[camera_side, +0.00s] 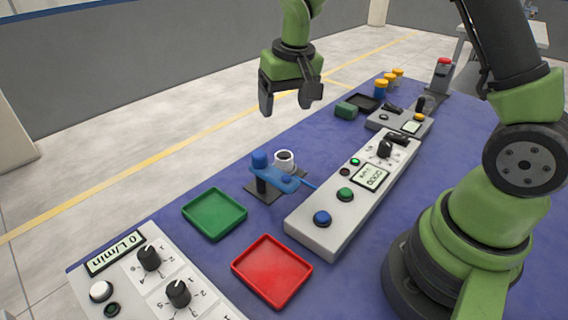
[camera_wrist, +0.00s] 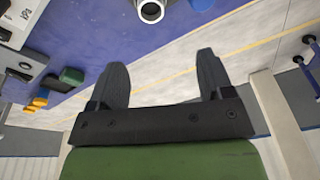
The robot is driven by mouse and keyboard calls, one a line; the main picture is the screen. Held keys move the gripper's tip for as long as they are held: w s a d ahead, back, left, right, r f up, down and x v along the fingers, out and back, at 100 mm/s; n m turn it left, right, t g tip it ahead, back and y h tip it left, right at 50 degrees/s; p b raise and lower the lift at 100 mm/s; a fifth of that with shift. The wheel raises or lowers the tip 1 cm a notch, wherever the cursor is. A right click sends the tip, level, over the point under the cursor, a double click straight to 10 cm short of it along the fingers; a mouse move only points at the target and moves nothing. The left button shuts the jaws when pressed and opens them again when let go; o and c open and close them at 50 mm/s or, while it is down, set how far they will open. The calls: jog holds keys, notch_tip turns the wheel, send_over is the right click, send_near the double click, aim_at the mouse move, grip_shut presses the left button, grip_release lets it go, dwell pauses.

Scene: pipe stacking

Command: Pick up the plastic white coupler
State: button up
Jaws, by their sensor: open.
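The white coupler (camera_side: 284,157) is a short white ring with a dark opening. It stands upright on a dark base plate (camera_side: 262,192), beside a blue fixture (camera_side: 285,180) with a blue knob. In the wrist view the white coupler (camera_wrist: 151,10) shows at the top edge, partly cut off, beyond the fingertips. My gripper (camera_side: 289,102) is open and empty, in the air above and a little right of the coupler in the side view. Its two dark fingers (camera_wrist: 162,72) are spread apart in the wrist view, with nothing between them.
A green tray (camera_side: 214,213) and a red tray (camera_side: 272,271) lie empty at the front. A grey control box (camera_side: 335,205) with buttons stands close right of the fixture. A dial panel (camera_side: 150,275) is at the front left. Small green and yellow-topped pieces stand at the back.

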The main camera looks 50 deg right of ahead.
jog(key=g, duration=0.1)
send_over(284, 155)
jog(key=f, duration=0.8)
jog(key=shift+a+f, duration=0.2)
jog(key=shift+f, duration=0.2)
jog(key=shift+d+f, duration=0.2)
jog(key=shift+f, duration=2.95)
jog(key=c, duration=1)
